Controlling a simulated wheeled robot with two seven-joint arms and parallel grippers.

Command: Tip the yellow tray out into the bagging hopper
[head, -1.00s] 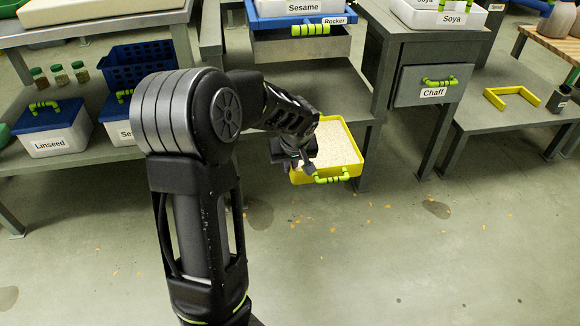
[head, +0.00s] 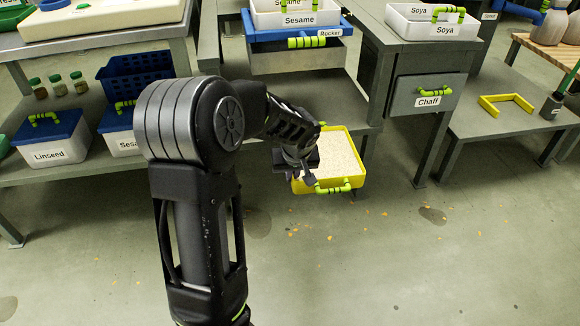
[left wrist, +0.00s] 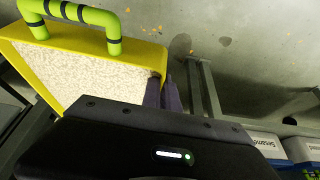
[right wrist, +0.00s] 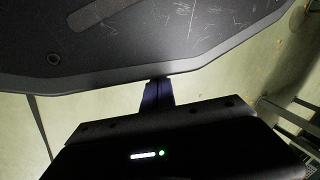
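The yellow tray (head: 350,183) is full of pale grains and has a green handle (head: 333,188) on its front. It sticks out past the front edge of the lower shelf, and it looks level. My left gripper (head: 300,170) is at the tray's left side. In the left wrist view my left gripper (left wrist: 166,92) has its fingers close together on the tray's wall near a corner. The tray (left wrist: 130,50) fills the upper left there. My right gripper (right wrist: 157,92) shows only in its wrist view, shut and empty. I cannot make out a bagging hopper.
The shelf (head: 330,88) is behind the tray, with a blue Rocker tray (head: 270,44) above. A Chaff drawer (head: 432,98) is to the right. A Linseed box (head: 48,140) stands on the left bench. The floor in front is open, with scattered crumbs.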

